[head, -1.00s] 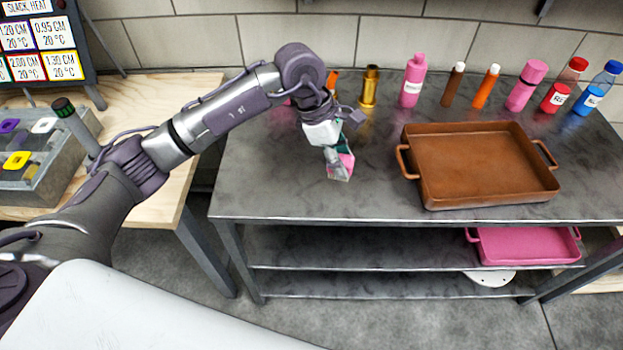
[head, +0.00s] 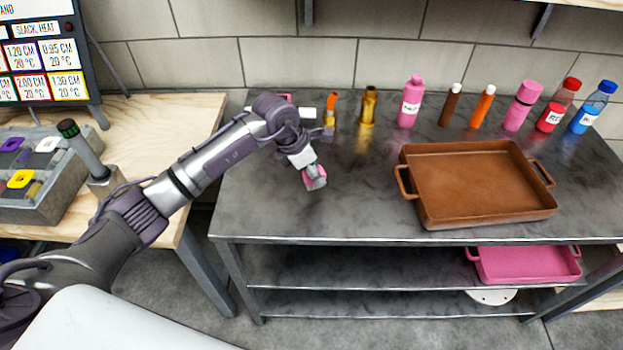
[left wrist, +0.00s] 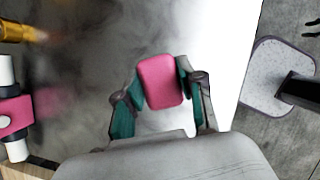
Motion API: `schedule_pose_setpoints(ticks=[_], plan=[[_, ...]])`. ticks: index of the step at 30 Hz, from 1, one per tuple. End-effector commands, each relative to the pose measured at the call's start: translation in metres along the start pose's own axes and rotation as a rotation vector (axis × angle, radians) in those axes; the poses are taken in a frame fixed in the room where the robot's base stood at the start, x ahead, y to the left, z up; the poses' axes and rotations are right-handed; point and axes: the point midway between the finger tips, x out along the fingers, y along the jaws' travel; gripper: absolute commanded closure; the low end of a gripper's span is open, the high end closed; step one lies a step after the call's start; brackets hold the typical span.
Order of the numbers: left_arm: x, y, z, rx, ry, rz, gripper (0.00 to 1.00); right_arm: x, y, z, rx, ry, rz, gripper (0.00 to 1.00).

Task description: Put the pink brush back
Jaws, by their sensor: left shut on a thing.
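The pink brush (head: 318,183) is in my left gripper (head: 311,172), over the left part of the grey metal table. In the left wrist view the brush shows as a rounded pink block (left wrist: 160,82) between the two teal-padded fingers (left wrist: 158,90), which are shut on it. The rest of the brush is hidden. A pink piece with white ends (left wrist: 14,116) lies left of the gripper in the left wrist view. In the head view it is partly hidden behind my left arm (head: 306,112). My right gripper is not in view.
A brown tray (head: 425,215) stands right on the metal table (head: 330,222). Several bottles line its back edge, including a pink bottle (head: 410,105) and a gold one (head: 368,108). A pink tray (head: 525,264) is on the shelf below. The table's front middle is clear.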

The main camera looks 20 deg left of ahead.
Motion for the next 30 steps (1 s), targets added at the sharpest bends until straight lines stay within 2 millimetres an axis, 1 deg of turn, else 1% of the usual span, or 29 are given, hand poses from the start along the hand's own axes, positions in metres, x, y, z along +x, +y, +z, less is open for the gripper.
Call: schedule_pose_setpoints(ticks=[2, 5, 8, 12, 14, 21, 24, 25, 29, 30], plan=[[0.002, 0.005, -0.005, -0.001, 0.001, -0.001, 0.89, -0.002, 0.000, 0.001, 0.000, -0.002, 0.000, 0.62], [0.005, 0.007, -0.008, 0.000, 0.000, -0.002, 0.89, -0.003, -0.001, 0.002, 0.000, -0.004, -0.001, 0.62], [0.014, 0.006, -0.011, -0.001, 0.000, -0.004, 0.89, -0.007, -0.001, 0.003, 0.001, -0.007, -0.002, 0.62], [0.034, 0.005, -0.019, -0.002, 0.001, -0.005, 0.89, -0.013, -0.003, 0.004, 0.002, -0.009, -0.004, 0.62], [0.039, 0.006, -0.021, 0.000, 0.000, -0.003, 0.89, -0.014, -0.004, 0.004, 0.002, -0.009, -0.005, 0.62], [0.041, 0.006, -0.022, 0.002, -0.001, -0.001, 0.89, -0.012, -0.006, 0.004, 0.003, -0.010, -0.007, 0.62], [0.044, 0.006, -0.023, 0.002, 0.000, -0.001, 0.89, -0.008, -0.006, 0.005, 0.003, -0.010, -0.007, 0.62], [0.043, 0.006, -0.023, 0.002, 0.000, -0.001, 0.58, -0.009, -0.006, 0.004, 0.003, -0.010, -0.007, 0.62], [0.042, 0.006, -0.023, 0.002, 0.000, -0.001, 0.36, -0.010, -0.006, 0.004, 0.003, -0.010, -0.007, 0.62], [0.042, 0.006, -0.023, 0.002, 0.000, -0.001, 0.36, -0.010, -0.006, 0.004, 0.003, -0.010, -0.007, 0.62]])
